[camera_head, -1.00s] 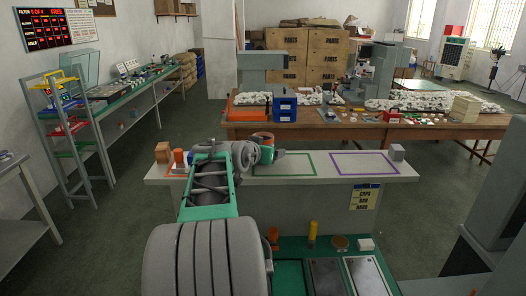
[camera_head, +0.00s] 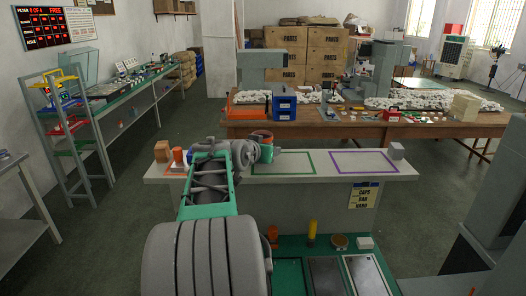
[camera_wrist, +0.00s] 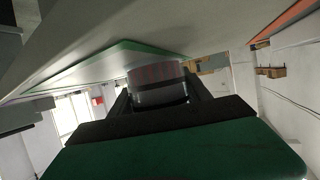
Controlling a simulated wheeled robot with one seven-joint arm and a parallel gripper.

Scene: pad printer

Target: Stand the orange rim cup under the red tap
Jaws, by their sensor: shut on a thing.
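In the wrist view my gripper (camera_wrist: 158,98) is shut on a grey round thing (camera_wrist: 158,88) with reddish upright stripes. An orange cylinder (camera_head: 178,156) stands at the counter's left end. I cannot pick out a red tap in either view.
The grey counter (camera_head: 220,178) has orange, green and purple outlines; the green (camera_head: 283,174) and purple (camera_head: 364,171) areas are clear. A cluttered brown table (camera_head: 350,130) is behind.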

